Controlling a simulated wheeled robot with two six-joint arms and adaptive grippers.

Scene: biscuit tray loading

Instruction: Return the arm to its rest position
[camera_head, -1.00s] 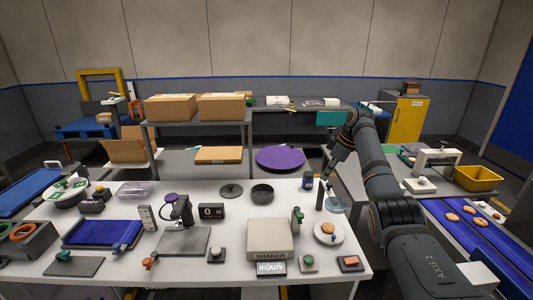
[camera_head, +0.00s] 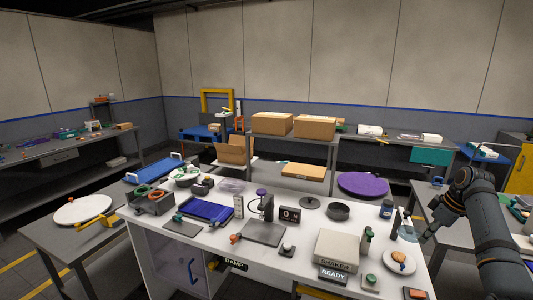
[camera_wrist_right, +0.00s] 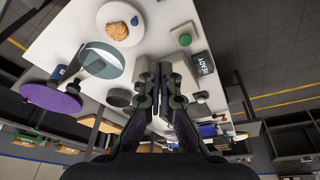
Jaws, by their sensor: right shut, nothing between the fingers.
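My right arm comes in at the right edge of the head view. Its dark gripper (camera_head: 426,238) hangs at the right end of the white table (camera_head: 190,240), with nothing held. In the right wrist view its fingers (camera_wrist_right: 159,78) are together and empty above the table. A white plate (camera_head: 391,268) with a biscuit (camera_head: 400,257) is left of and below the gripper in the head view. The plate (camera_wrist_right: 103,26) and biscuit (camera_wrist_right: 117,31) also show in the right wrist view. My left gripper is not in view.
A pale round dish (camera_head: 408,233) and a small dark upright tool (camera_head: 395,221) stand close left of the gripper. The shaker (camera_head: 337,249), a dark bowl (camera_head: 339,211) and a scale-like stand (camera_head: 264,233) are farther left. A purple disc (camera_head: 362,184) lies behind. Floor shows at the lower left.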

